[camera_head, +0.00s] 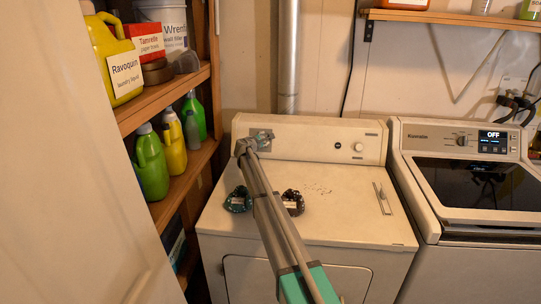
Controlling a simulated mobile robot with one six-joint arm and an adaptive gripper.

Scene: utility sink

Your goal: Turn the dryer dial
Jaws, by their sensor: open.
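The dryer (330,225) is the cream machine in the middle, with a raised control panel (310,138) at its back. A round pale dial (359,147) shows on the right part of that panel. A small dark round control (338,146) is to its left. My arm reaches from the bottom centre over the dryer top to the panel's left part.
Two dark teal items (238,200) lie either side of my arm, seemingly on the dryer top. A washer (465,175) stands close on the right, its display reading OFF. Wooden shelves (165,100) with bottles are at left. A grey pipe (288,60) rises behind the dryer.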

